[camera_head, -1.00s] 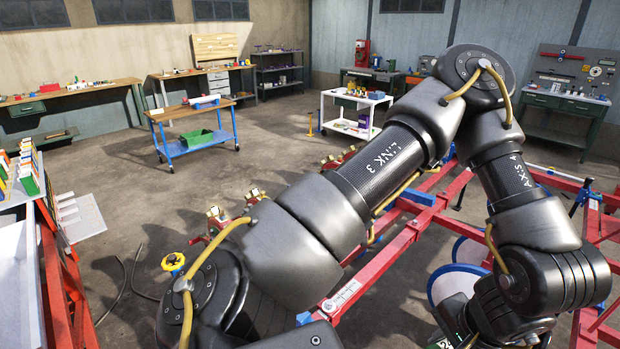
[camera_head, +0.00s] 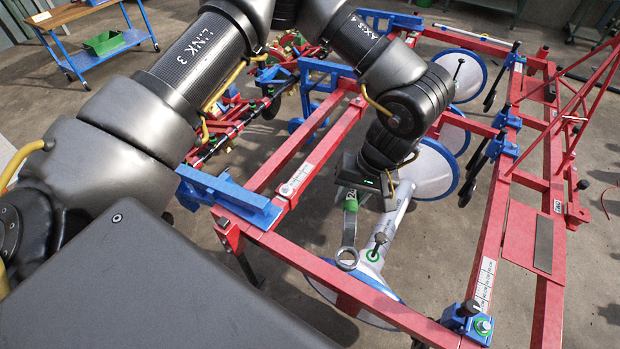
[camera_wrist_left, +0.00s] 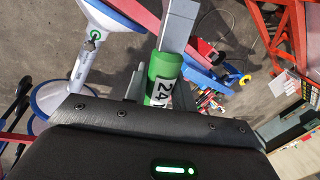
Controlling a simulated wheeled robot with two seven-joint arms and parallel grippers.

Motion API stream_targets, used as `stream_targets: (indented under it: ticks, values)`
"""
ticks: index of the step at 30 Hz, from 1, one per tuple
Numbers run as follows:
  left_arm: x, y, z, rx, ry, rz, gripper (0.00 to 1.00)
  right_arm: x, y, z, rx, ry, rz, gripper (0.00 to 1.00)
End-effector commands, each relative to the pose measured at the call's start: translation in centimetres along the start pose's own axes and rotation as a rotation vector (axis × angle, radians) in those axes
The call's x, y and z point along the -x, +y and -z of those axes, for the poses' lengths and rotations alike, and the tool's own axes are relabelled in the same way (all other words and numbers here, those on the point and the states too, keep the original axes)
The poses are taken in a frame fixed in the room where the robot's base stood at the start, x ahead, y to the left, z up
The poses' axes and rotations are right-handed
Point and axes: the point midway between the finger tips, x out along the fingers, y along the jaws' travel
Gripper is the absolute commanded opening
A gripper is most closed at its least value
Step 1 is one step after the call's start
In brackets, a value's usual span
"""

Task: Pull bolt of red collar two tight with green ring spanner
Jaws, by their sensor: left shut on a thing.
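My left gripper (camera_head: 368,190) is shut on the green ring spanner, whose green sleeve (camera_head: 351,202) sits by the jaws. The spanner's steel shaft hangs down to an open ring end (camera_head: 346,259) above the red frame. In the left wrist view the green sleeve (camera_wrist_left: 160,75) carries a white label reading 24. A dark-headed bolt with a green ring (camera_head: 373,254) stands just right of the ring end in the picture, apart from it, by a white cone. I cannot tell which part is red collar two. My right gripper is not in view.
The red frame (camera_head: 330,272) carries blue clamps (camera_head: 503,146), and white discs with blue rims (camera_head: 428,170) sit among its beams. A blue bracket (camera_head: 230,195) lies across the near left beam. A blue cart (camera_head: 100,52) stands far left on open floor.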

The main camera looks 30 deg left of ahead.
Motion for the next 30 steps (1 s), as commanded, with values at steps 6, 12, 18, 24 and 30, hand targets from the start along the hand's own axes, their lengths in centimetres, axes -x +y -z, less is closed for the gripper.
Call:
stream_targets:
  ticks: [6,12,18,24,30]
  values:
    - [1.2,8.1,1.5,0.563,-0.154,0.003,0.0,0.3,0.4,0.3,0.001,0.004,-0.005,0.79]
    - [1.8,12.1,4.4,1.067,-0.287,0.007,0.0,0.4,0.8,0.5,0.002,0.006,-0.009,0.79]
    - [0.7,14.3,9.7,1.708,-0.461,0.017,0.0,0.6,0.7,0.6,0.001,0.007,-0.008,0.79]
    - [-3.3,13.5,15.5,2.343,-0.633,0.03,0.0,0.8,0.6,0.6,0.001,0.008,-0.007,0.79]
    - [-8.0,11.2,19.3,2.799,-0.753,0.038,0.0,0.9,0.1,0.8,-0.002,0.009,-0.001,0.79]
